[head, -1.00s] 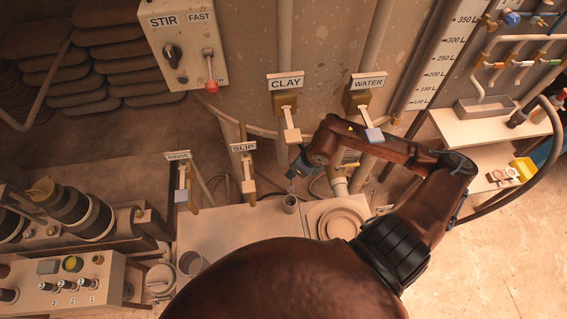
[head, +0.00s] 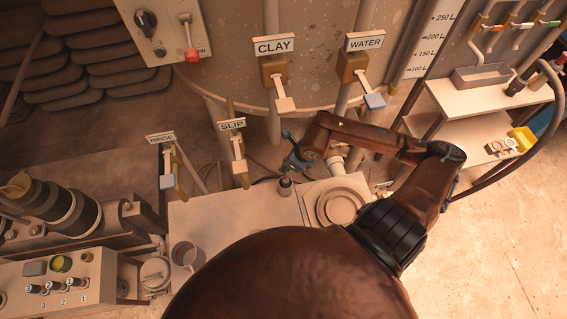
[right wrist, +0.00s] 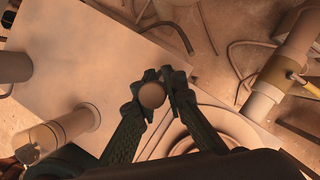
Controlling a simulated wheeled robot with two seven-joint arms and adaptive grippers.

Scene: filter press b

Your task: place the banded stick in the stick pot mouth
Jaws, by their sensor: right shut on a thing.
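My right gripper (head: 290,163) is above the far edge of the pale table, shut on the banded stick. In the right wrist view its dark fingers (right wrist: 160,88) close on both sides of a round tan end (right wrist: 152,95), apparently the stick seen end-on. My left gripper is not in view.
A round ringed plate (head: 340,206) lies right of the pot. Valve levers marked SLIP (head: 238,165) and CLAY (head: 284,103) stand behind. A pale cylinder (right wrist: 68,126) rises near the fingers.

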